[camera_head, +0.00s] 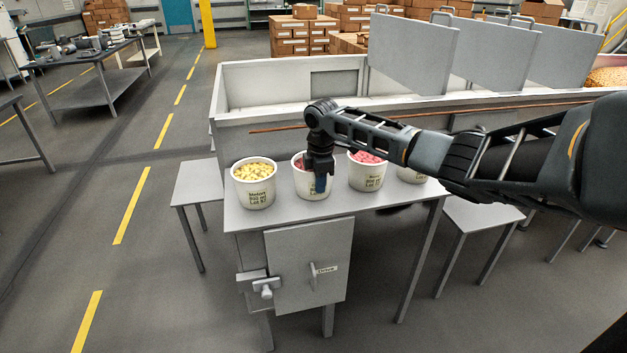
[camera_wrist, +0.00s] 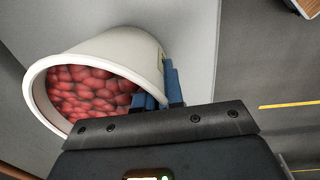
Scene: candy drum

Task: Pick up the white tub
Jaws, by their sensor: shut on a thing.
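Several white tubs stand in a row on the grey table (camera_head: 290,213). My gripper (camera_head: 320,183) comes down at the right front of the second tub from the left, a white tub (camera_head: 302,184) with red candy. In the wrist view this white tub (camera_wrist: 125,45) shows its round rim and red candies (camera_wrist: 88,92). There my blue fingers (camera_wrist: 161,92) straddle the tub's wall, one inside the rim and one outside, shut on it. The tub looks upright; I cannot tell whether its base touches the table.
A tub of yellow candy (camera_head: 255,186) stands to the left, and a tub of pink candy (camera_head: 366,173) to the right. Another tub (camera_head: 410,175) is partly hidden behind my arm. A long grey trough (camera_head: 290,85) with upright panels stands behind the table.

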